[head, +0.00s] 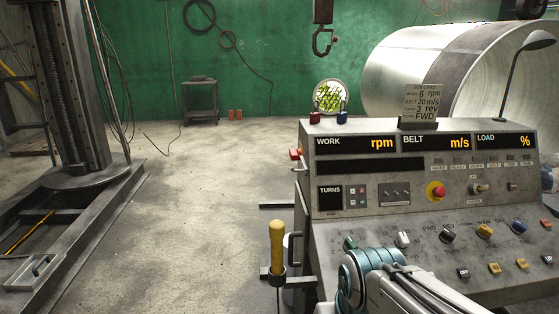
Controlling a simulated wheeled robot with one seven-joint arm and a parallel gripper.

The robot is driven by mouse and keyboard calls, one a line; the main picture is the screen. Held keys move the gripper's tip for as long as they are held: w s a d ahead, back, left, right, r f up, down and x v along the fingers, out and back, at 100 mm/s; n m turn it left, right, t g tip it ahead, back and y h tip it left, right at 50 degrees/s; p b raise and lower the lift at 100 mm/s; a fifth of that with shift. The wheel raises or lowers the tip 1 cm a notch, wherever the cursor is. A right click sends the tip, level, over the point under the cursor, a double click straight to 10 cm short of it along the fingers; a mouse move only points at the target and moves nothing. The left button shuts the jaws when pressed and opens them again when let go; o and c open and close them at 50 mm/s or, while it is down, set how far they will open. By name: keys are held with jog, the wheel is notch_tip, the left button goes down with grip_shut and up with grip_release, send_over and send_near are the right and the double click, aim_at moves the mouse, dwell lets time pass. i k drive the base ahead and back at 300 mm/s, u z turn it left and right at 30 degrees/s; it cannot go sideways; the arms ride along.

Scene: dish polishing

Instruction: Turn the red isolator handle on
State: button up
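A small red handle (295,154) sticks out from the left side of the grey control console (330,201), near its upper edge. It looks like the isolator handle; its exact position is too small to tell. My arm (372,280) reaches in at the bottom middle, in front of the console's lower panel. My gripper's fingers do not show, and nothing of mine is near the red handle. The console displays show the units rpm, m/s and %, with no numbers visible.
A yellow-handled tool (277,243) stands upright at the console's left side. A red mushroom button (436,191) and several knobs sit on the console. A job card (424,102) stands on top. A hook (322,40) hangs above. Open floor (190,210) lies left of the console.

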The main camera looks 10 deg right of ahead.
aim_at(295, 155)
jog(key=k, duration=1.1)
jog(key=u, duration=0.65)
jog(key=i, duration=0.65)
jog(key=u, duration=0.55)
jog(key=i, duration=0.85)
jog(key=z, duration=0.75)
jog(key=i, duration=0.65)
jog(key=z, duration=1.1)
jog(key=i, duration=0.65)
